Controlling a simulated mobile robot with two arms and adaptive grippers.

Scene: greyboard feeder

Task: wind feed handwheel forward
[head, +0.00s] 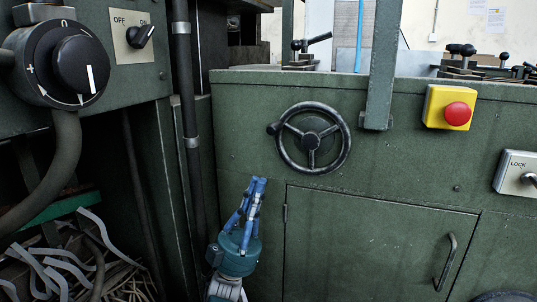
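The handwheel (311,138) is a dark, spoked wheel on the green machine front, in the upper middle of the head view. Its small handle knob (273,128) sits at the left of the rim. My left gripper (257,181), with blue fingers on a teal body, points up from below, under and left of the wheel. Its fingertips are close together with nothing seen between them, and it looks shut. In the picture it is apart from the wheel. My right gripper is not in view.
A green upright (382,65) stands right of the wheel. Further right are a red stop button (457,113) on a yellow box and a LOCK switch (520,176). A door (370,240) with a handle (445,262) is below. A dark pipe (187,110) and a black dial (80,64) are left.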

